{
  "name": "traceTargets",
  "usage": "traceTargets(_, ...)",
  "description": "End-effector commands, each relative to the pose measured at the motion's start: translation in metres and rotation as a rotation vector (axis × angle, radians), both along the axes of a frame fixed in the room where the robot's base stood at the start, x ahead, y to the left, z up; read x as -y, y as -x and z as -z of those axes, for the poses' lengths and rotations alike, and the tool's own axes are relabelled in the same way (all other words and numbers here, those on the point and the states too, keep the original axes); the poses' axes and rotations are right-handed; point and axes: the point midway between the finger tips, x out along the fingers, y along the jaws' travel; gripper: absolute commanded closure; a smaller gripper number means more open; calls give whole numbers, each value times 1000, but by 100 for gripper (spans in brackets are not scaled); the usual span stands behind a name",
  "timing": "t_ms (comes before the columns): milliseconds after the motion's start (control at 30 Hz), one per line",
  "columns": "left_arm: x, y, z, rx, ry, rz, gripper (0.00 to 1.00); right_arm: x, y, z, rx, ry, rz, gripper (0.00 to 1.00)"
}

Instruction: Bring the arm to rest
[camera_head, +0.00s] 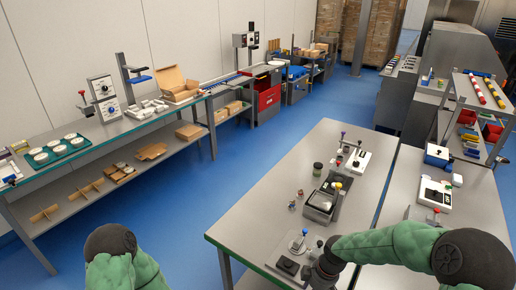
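My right arm (390,243), in a green padded sleeve, comes in from the lower right and reaches left over the near end of the centre table. Its dark gripper (322,270) is low over the table's front part, close beside a small fixture with a grey plate and a black block (288,266). The fingers are too dark and small to tell open from shut, or whether they touch anything. My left arm (125,262) shows only as a bent green section at the bottom left, over the floor. Its gripper is out of view.
The centre table (262,200) bears a black device (325,200), a dark jar (317,169), small metal parts and a white fixture (347,160). Another table with a white fixture (436,193) adjoins at right. A long bench (95,130) stands left. Blue floor (190,195) between is clear.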

Motion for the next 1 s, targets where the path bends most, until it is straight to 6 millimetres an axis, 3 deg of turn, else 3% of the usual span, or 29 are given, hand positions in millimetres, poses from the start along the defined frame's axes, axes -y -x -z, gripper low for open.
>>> traceTargets(33, 0, 0, 11, 0, 0, 0, 60, -8, 10, 30, -26, -22, 57, 55)
traceTargets(200, 0, 0, 34, 0, 0, 0, 60, -37, 43, 114, -97, -101, 346, 55)
traceTargets(400, 0, 0, 60, 0, 0, 0, 60, -61, 93, 195, -191, -150, 715, 55)
traceTargets(500, 0, 0, 71, 0, 0, 0, 60, -67, 117, 225, -228, -155, 881, 55)
traceTargets(700, 0, 0, 82, 0, 0, 0, 60, -71, 148, 255, -269, -149, 1098, 55)
traceTargets(1000, 0, 0, 83, 0, 0, 0, 60, -71, 154, 259, -273, -147, 1149, 55)
